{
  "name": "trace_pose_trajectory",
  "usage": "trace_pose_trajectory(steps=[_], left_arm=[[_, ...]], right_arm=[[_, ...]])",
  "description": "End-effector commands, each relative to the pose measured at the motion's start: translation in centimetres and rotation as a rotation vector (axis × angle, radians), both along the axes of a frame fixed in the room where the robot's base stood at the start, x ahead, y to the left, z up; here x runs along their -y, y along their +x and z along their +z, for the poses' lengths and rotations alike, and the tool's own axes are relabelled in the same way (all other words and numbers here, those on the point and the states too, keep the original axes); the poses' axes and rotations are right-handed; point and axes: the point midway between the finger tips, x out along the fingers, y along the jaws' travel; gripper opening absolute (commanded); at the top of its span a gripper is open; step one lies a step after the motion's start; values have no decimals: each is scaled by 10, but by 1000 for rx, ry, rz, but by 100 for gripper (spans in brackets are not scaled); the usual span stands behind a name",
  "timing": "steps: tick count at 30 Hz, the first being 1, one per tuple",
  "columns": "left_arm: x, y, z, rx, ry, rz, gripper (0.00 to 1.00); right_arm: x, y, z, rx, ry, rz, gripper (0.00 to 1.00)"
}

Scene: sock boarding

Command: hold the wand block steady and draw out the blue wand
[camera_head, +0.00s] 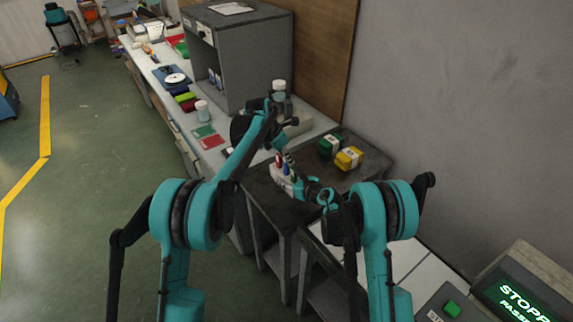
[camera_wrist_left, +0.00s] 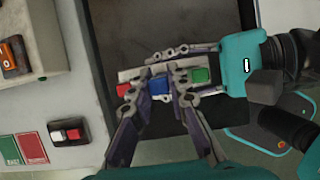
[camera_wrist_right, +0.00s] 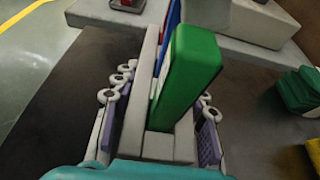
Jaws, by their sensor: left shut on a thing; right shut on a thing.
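The white wand block (camera_head: 283,182) stands near the dark table's front edge, with red (camera_head: 278,159), blue (camera_head: 285,159) and green (camera_head: 291,168) wands upright in it. In the left wrist view I look down on the red wand (camera_wrist_left: 123,89), blue wand (camera_wrist_left: 158,86) and green wand (camera_wrist_left: 200,75). My left gripper (camera_wrist_left: 159,98) is shut on the blue wand from above. My right gripper (camera_wrist_right: 160,112) is shut on the block, one finger on each side, below the green wand (camera_wrist_right: 188,70). The blue wand's lower end is hidden behind the green one.
Green (camera_head: 329,144) and yellow (camera_head: 349,158) packages lie on the dark table behind the block. A grey cabinet (camera_head: 250,60) stands on the workbench further left. A switch box with a red and a white button (camera_wrist_left: 68,133) is near my left gripper.

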Motion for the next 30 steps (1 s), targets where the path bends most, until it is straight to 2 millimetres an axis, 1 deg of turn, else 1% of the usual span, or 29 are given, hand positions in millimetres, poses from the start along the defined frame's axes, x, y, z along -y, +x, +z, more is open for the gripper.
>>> trace_pose_trajectory(steps=[1, 3, 6, 9, 13, 20, 21, 23, 24, 30], left_arm=[[0, 0, 12, 0, 0, 0, 0], [0, 0, 27, 0, 0, 0, 0], [0, 0, 46, 0, 0, 0, 0], [0, 0, 60, 0, 0, 0, 0], [0, 0, 70, 0, 0, 0, 0], [0, 0, 71, 0, 0, 0, 0], [0, 0, 71, 0, 0, 0, 0], [0, 0, 71, 0, 0, 0, 0], [0, 0, 71, 0, 0, 0, 0], [0, 0, 71, 0, 0, 0, 0]], right_arm=[[0, 0, 0, 0, 0, 0, 7], [0, 0, 0, 0, 0, 0, 7], [0, 0, 0, 0, 0, 0, 7], [0, 0, 0, 0, 0, 0, 7], [0, 0, 0, 0, 0, 0, 7], [0, 0, 0, 0, 0, 0, 7], [0, 0, 0, 0, 0, 0, 45], [0, 0, 0, 0, 0, 0, 61], [0, 0, 0, 0, 0, 0, 66], [0, 0, 0, 0, 0, 0, 66]])
